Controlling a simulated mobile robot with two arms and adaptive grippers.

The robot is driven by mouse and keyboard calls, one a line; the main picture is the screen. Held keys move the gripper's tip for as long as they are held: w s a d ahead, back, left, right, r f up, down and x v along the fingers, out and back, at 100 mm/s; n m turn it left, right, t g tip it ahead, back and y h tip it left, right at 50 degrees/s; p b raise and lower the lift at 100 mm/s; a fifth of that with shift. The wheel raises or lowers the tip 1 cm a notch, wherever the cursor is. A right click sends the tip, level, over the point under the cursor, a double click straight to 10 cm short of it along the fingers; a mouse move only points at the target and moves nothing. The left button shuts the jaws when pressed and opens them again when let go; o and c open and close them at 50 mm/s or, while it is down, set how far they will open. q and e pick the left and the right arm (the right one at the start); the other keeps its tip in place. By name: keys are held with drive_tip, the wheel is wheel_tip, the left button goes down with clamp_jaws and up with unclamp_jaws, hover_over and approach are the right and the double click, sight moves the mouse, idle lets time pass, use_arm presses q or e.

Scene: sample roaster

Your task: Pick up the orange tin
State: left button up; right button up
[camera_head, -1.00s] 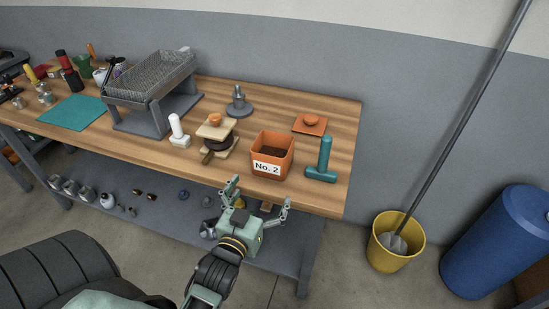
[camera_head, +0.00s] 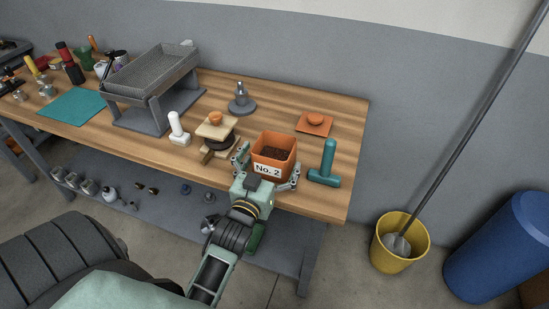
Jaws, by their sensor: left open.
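The orange tin (camera_head: 284,149) is a square open-topped box with a white label reading "No. 2". It stands upright on the wooden workbench near its front edge, with dark contents inside. My left gripper (camera_head: 268,172) is open at the tin's front, with one finger by the tin's left side and the other by its right front corner. I cannot tell whether the fingers touch it. The orange lid (camera_head: 314,123) with a round knob lies on the bench behind the tin. My right gripper is not in view.
A yellow bucket (camera_head: 399,246) with a mop is on the floor at right.

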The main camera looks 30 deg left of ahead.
use_arm(q)
drive_tip(key=shift+x, duration=1.05)
drive_tip(key=c, duration=1.4)
